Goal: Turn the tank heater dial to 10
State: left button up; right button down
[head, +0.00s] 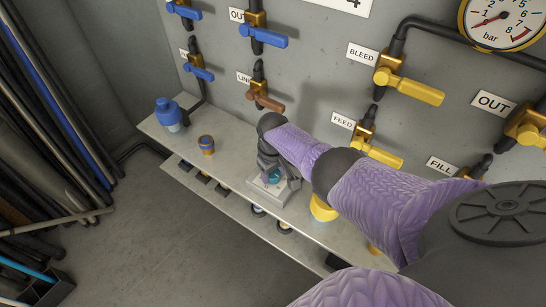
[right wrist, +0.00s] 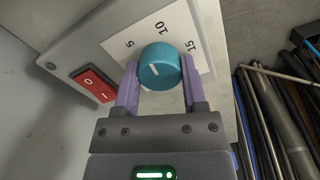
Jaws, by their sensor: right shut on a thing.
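The tank heater is a light grey box (head: 265,194) on the shelf in the head view. Its teal dial (right wrist: 161,67) shows in the right wrist view, in front of a white scale plate (right wrist: 115,47) marked 5, 10 and 15. The dial's short white pointer line slants toward the upper left, roughly toward the 5 side of the 10. My right gripper (right wrist: 160,85) is shut on the dial, one purple finger on each side. In the head view my right gripper (head: 272,176) covers much of the heater. My left gripper is not in view.
A red rocker switch (right wrist: 95,83) sits left of the dial. A blue-capped jar (head: 168,113) and a small orange-and-blue container (head: 206,144) stand on the shelf (head: 232,150). Labelled valves, including a yellow one (head: 410,86), line the wall behind.

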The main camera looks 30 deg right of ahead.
aim_at(273, 173)
jog(key=m, duration=0.4)
jog(key=shift+m, duration=0.3)
jog(key=shift+p, duration=0.3)
jog(key=shift+c, duration=0.7)
grip_release()
notch_tip(273, 173, up, 10)
jog(key=p, duration=0.7)
jog(key=shift+p, duration=0.35)
